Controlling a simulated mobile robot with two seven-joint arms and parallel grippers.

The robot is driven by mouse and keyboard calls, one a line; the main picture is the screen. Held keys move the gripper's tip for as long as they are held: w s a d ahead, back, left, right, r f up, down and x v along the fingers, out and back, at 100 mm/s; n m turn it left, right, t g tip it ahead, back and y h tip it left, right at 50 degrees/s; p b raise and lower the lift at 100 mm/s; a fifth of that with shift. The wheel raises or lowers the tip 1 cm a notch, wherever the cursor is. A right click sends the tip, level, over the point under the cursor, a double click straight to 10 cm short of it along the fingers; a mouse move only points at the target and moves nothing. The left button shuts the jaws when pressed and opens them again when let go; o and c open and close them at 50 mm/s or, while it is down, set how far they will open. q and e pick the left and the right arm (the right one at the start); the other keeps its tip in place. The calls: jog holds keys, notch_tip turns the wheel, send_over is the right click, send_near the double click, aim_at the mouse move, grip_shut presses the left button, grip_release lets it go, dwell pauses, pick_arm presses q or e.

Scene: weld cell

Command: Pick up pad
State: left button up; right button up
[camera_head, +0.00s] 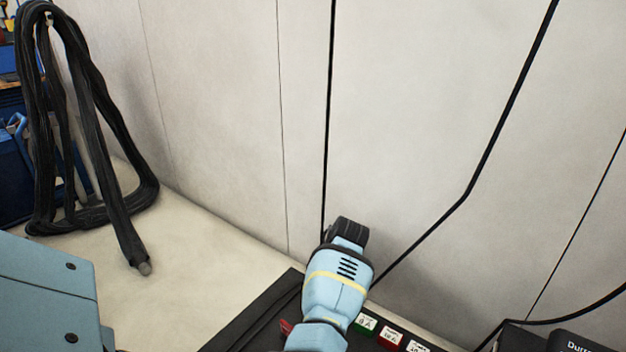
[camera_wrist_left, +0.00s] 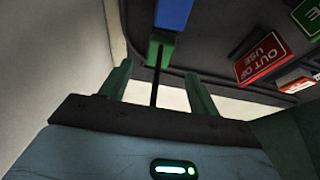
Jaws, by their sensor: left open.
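My left gripper (camera_wrist_left: 157,72) shows in the left wrist view. It is open, with two green fingers standing apart. Beyond and between the fingertips is a green block (camera_wrist_left: 160,46) with a blue piece (camera_wrist_left: 174,14) above it and a thin black strip (camera_wrist_left: 155,80) below it. I cannot tell whether any of these is the pad, or whether a finger touches them. In the head view I cannot make out the left gripper's fingers, and no pad is clearly identifiable. My right gripper is in neither view.
A dark tray (camera_head: 244,334) lies on the pale bench (camera_head: 190,255), with green (camera_head: 365,324) and red (camera_head: 391,338) signs. The red "OUT OF USE" sign (camera_wrist_left: 262,57) also shows in the wrist view. Black cable (camera_head: 85,110) hangs at left. A pale wall (camera_head: 400,120) closes the back.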

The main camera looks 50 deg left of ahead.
pick_arm(q)
jog(key=b+x, duration=0.2)
jog(key=x, duration=0.2)
jog(key=shift+w+d+f+b, duration=0.1)
jog(key=shift+w+f+b, duration=0.05)
jog(key=shift+f+b, duration=0.15)
jog(key=shift+f, duration=0.3)
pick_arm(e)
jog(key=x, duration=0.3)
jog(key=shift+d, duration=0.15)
pick_arm(q)
jog(key=shift+r, duration=0.1)
jog(key=c, duration=1.1)
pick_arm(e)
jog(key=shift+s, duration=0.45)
pick_arm(q)
jog(key=shift+o, duration=0.2)
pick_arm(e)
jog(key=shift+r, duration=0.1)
